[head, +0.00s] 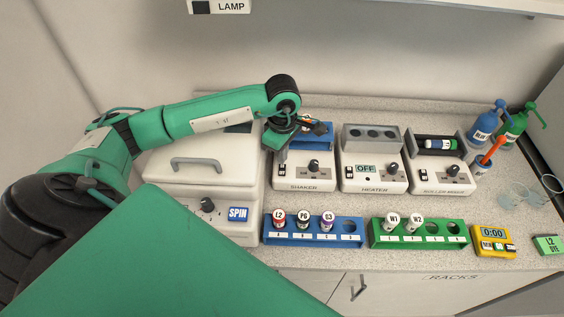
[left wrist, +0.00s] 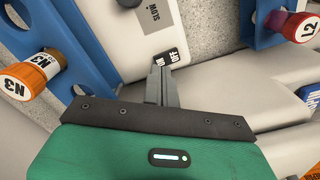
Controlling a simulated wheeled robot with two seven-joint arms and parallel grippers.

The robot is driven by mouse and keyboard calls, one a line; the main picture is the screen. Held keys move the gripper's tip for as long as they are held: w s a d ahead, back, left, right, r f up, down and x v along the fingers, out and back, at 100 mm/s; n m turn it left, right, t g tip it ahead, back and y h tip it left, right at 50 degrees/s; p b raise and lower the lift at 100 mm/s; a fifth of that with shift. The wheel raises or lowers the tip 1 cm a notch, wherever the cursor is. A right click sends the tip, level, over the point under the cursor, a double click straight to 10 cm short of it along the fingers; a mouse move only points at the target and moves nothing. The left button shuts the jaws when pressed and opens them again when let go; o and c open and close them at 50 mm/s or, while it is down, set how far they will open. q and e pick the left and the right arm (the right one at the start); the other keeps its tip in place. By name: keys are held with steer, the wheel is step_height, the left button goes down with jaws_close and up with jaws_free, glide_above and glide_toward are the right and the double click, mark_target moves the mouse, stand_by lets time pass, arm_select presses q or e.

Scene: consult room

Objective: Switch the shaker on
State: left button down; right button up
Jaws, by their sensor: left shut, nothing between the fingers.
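The shaker (head: 305,185) is a white box marked SHAKER, with a dark knob (head: 314,168) on its front panel and a blue holder (head: 318,141) on top. My left gripper (head: 281,157) is over the shaker's left side, pointing down, shut and empty. In the left wrist view its closed fingertips (left wrist: 161,74) are right at the ON/OFF switch (left wrist: 168,56), by the ON side. I cannot tell whether they touch it. My right gripper is not in view.
An orange-capped N3 tube (left wrist: 34,75) sits in the blue holder near my fingers. The heater (head: 373,180) stands right of the shaker, a white lidded machine (head: 205,172) left. In front are a blue rack (head: 268,238) and a green rack (head: 380,240), both holding tubes.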

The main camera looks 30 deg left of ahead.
mark_target(282, 166)
arm_select(q)
steer(key=shift+r+p, duration=0.45)
steer(key=shift+r, duration=1.15)
step_height(282, 166, up, 2)
steer(key=shift+r+p, duration=0.25)
steer(key=shift+p, duration=0.2)
steer(key=shift+s+f, duration=0.1)
steer(key=shift+s, duration=0.05)
